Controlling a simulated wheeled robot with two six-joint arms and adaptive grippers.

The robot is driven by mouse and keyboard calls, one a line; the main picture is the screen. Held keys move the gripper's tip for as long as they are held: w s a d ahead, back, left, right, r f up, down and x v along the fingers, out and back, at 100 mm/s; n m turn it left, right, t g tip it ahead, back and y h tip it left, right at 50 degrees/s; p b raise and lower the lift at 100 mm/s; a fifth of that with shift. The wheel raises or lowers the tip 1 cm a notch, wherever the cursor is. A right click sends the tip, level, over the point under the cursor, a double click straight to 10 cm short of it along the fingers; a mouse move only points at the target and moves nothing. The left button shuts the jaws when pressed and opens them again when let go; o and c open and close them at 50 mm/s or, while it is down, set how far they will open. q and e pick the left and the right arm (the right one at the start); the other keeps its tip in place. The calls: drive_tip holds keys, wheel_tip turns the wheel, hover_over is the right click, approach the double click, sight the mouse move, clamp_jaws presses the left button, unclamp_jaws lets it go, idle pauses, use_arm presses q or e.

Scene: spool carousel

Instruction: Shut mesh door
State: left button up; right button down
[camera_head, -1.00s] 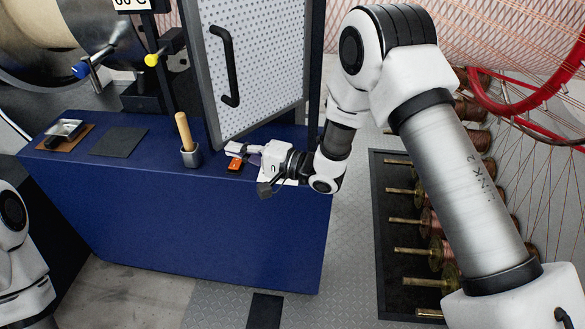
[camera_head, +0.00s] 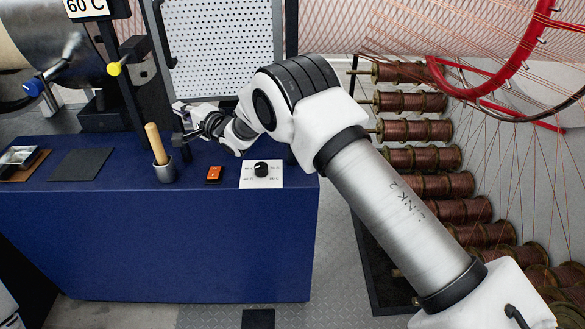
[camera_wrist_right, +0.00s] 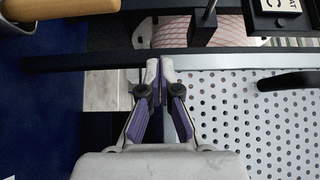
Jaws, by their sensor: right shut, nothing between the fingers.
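The mesh door (camera_head: 222,45), a white perforated panel in a grey frame, stands at the back of the blue bench in the head view, its top cut off. In the wrist view its panel (camera_wrist_right: 255,115) fills the right side, with a black handle (camera_wrist_right: 290,81). My right gripper (camera_head: 178,108) is at the door's lower left in the head view. In the wrist view the right gripper (camera_wrist_right: 160,75) is shut and empty, its tips close to the door frame's edge; I cannot tell whether they touch. My left gripper is out of view.
Copper spools (camera_head: 425,158) and a red ring (camera_head: 500,75) are at right.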

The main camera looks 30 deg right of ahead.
drive_tip(key=shift+w+d+r+m+t+h+b, duration=0.15)
drive_tip(key=shift+w+m+h+b, duration=0.15)
drive_tip(key=shift+w, duration=0.25)
drive_tip(key=shift+w+d+r+m+t+h+b, duration=0.1)
drive_tip(key=shift+w+m+t+h, duration=0.1)
drive_tip(key=shift+w+h, duration=0.25)
drive_tip(key=shift+w+r, duration=0.1)
drive_tip(key=shift+r, duration=0.1)
